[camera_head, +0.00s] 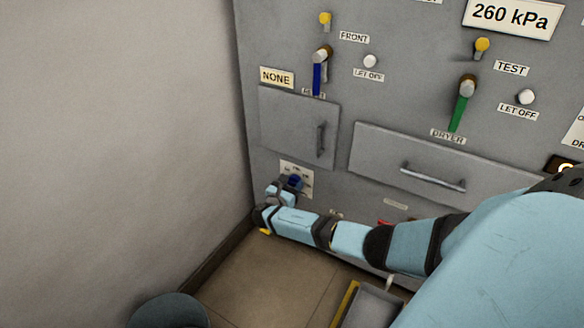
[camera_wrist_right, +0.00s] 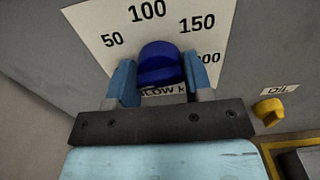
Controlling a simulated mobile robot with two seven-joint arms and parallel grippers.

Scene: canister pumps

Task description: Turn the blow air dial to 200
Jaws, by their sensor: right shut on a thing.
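The blue blow air dial (camera_wrist_right: 160,62) sits on a pale scale plate (camera_wrist_right: 105,25) marked 50, 100, 150 and a partly covered number ending in 00. The lettering "BLOW k" below the dial is partly hidden. I cannot make out a pointer on the dial. My right gripper (camera_wrist_right: 160,78) is shut on the dial, one finger on each side. In the head view the dial (camera_head: 293,182) is low on the grey panel, with my right gripper (camera_head: 286,187) at it. My left gripper is not in view.
Above the dial is a small door (camera_head: 295,125) with a handle. A drawer (camera_head: 430,170) is to its right. A yellow knob (camera_wrist_right: 269,110) labelled OIL is close on the right in the wrist view. A plain wall (camera_head: 110,120) stands close on the left.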

